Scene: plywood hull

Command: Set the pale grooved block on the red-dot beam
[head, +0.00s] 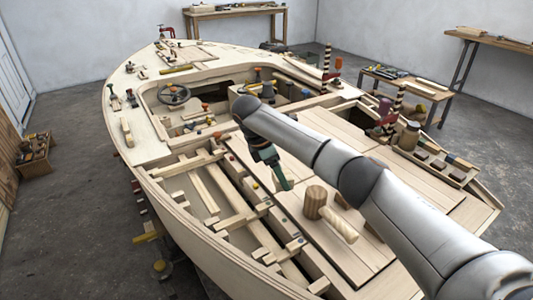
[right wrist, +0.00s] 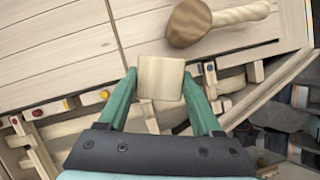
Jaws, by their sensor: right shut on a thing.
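My right gripper (right wrist: 160,82) is shut on a pale wooden block (right wrist: 160,78), held between its two green fingers. Only a plain face of the block shows in the right wrist view, and its groove is not visible. In the head view the right gripper (head: 283,184) hangs over the inner edge of the deck, above the open hull frames. A red dot marks a pale beam (right wrist: 52,106) at the left of the right wrist view, apart from the block. My left gripper is not in view.
A wooden mallet (head: 315,203) lies on the deck planks close to the gripper; it also shows in the right wrist view (right wrist: 190,24). Yellow (right wrist: 104,95) and blue (right wrist: 209,66) dots mark other beam ends. Open gaps lie between the hull frames.

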